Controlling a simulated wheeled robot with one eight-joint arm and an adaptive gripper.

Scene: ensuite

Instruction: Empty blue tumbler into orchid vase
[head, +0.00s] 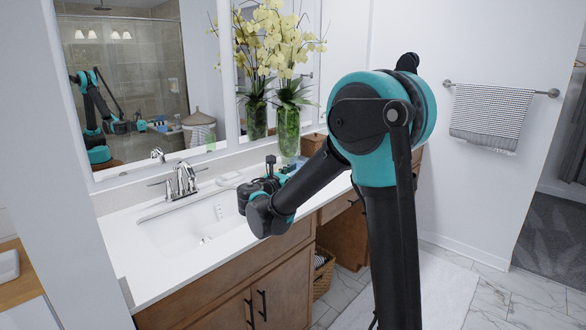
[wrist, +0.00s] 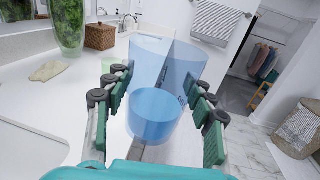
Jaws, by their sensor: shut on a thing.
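The blue tumbler (wrist: 165,62) is clear and blue, and it sits between the two finger pads of my gripper (wrist: 158,112) in the wrist view. My gripper is shut on it. The lower part of the tumbler is a deeper blue; I cannot tell for sure whether this is liquid or the base. In the head view my gripper (head: 270,183) is over the counter by the sink's right side, and my arm largely hides what it holds. The orchid vase (head: 288,132) is green glass with pale yellow orchids, standing at the back by the mirror. It also shows at the wrist view's upper left (wrist: 67,22).
A sink (head: 190,222) with a chrome faucet (head: 184,180) lies left of my gripper. A brown woven box (wrist: 100,37) stands right of the vase. A beige cloth (wrist: 50,71) lies on the counter (wrist: 60,102). A towel (head: 490,116) hangs on the right wall.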

